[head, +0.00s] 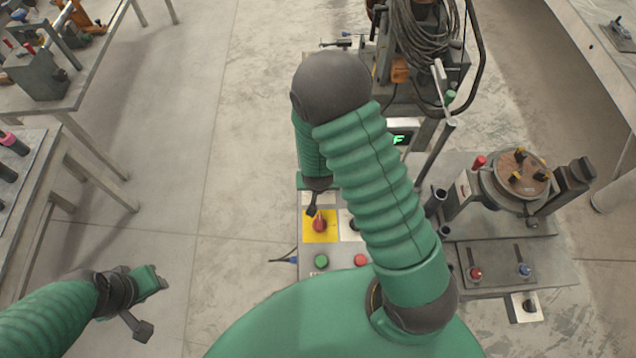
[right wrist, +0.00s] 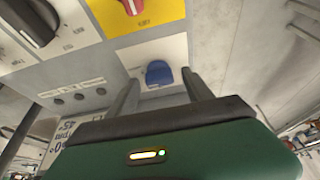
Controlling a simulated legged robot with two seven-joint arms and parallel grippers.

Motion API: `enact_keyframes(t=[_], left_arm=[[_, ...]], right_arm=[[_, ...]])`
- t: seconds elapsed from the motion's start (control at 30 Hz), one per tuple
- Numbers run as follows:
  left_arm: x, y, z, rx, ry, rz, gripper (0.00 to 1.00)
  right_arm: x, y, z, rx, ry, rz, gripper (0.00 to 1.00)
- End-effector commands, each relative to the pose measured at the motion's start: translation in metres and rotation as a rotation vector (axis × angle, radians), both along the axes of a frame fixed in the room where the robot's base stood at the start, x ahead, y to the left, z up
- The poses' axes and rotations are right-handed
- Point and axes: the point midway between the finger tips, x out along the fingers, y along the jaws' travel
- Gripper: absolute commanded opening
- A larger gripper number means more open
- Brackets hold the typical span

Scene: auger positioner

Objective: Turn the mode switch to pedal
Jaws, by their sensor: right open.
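In the right wrist view a blue knob (right wrist: 159,73) sits on a white plate (right wrist: 130,56) beside a yellow plate. I cannot read which control is the mode switch. My right gripper (right wrist: 160,80) is open, with one finger on each side of the blue knob; contact is not clear. In the head view my right gripper (head: 314,209) is over the panel's far left part and hides the blue knob. My left gripper (head: 147,301) hangs empty over the floor at lower left; its jaw opening is unclear.
A red knob (head: 320,224) on the yellow plate and a green button (head: 321,261) and red button (head: 361,260) are close by. A large black knob (right wrist: 34,20) shows beside them. A clamp-topped turntable (head: 520,175) stands at right.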

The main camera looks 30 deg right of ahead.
Motion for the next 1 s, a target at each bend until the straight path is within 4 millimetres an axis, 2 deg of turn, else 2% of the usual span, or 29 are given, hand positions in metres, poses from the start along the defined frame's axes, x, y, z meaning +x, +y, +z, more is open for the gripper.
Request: enact_keyframes(t=[0.17, 0.27, 0.4, 0.6, 0.7, 0.8, 1.0], left_arm=[[0.000, 0.000, 0.001, 0.000, 0.000, 0.000, 0.36], [0.000, 0.000, 0.002, 0.000, 0.000, 0.000, 0.36], [0.000, 0.000, 0.009, 0.000, 0.000, 0.000, 0.36], [0.000, 0.000, 0.038, 0.000, 0.000, 0.000, 0.36], [0.000, 0.000, 0.053, 0.000, 0.000, 0.000, 0.36], [0.000, 0.000, 0.063, 0.000, 0.000, 0.000, 0.36], [0.000, 0.000, 0.064, 0.000, 0.000, 0.000, 0.36]], right_arm=[[-0.001, 0.001, 0.006, -0.001, -0.002, 0.001, 0.59], [-0.005, 0.004, 0.021, -0.002, -0.005, 0.004, 0.59], [-0.017, 0.014, 0.058, 0.001, -0.006, 0.004, 0.59], [-0.036, 0.026, 0.118, 0.002, -0.003, 0.006, 0.59], [-0.044, 0.031, 0.139, 0.001, 0.000, 0.006, 0.59], [-0.049, 0.033, 0.152, 0.000, 0.001, 0.003, 0.59], [-0.052, 0.035, 0.155, 0.000, 0.002, 0.001, 0.59]])
